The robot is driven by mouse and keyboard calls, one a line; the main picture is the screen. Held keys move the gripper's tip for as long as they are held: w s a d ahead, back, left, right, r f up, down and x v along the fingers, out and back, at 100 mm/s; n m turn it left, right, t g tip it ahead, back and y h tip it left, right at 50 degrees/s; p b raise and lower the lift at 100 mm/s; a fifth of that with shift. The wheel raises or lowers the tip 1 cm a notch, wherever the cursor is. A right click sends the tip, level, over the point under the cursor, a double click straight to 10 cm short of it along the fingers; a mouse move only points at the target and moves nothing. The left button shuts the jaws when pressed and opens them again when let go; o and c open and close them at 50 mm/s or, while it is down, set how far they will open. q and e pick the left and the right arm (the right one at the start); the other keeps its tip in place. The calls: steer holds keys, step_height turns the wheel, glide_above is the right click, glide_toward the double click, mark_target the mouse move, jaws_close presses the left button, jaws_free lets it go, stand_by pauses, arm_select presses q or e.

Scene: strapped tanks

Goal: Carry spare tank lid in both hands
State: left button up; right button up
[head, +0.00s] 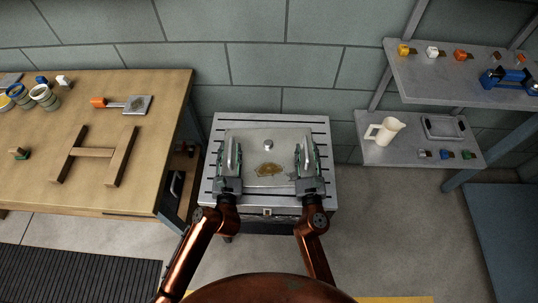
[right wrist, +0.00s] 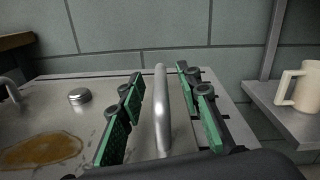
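The spare tank lid (head: 250,138) is a grey metal plate lying flat on a slotted grey stand, with a round knob (head: 268,145), a brown stain (head: 268,170) and an upright bar handle near each side. My left gripper (head: 229,158) is at the left handle, its fingers seemingly apart on either side of it. My right gripper (head: 306,158) is at the right handle (right wrist: 161,105). In the right wrist view its green-padded fingers (right wrist: 160,108) are open, one on each side of the bar, with gaps visible.
The slotted stand (head: 322,190) shows around the lid. A wooden bench (head: 60,130) with cups and a wooden H-shaped frame is at the left. Shelves at the right hold a cream jug (head: 384,130), a grey tray (head: 443,127) and small coloured parts. Tiled wall stands behind.

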arm_select(q)
jaws_close()
arm_select(e)
jaws_close()
stand_by(0.4)
arm_select(q)
steer(key=shift+r, duration=0.25)
arm_select(e)
steer(key=shift+r, duration=0.25)
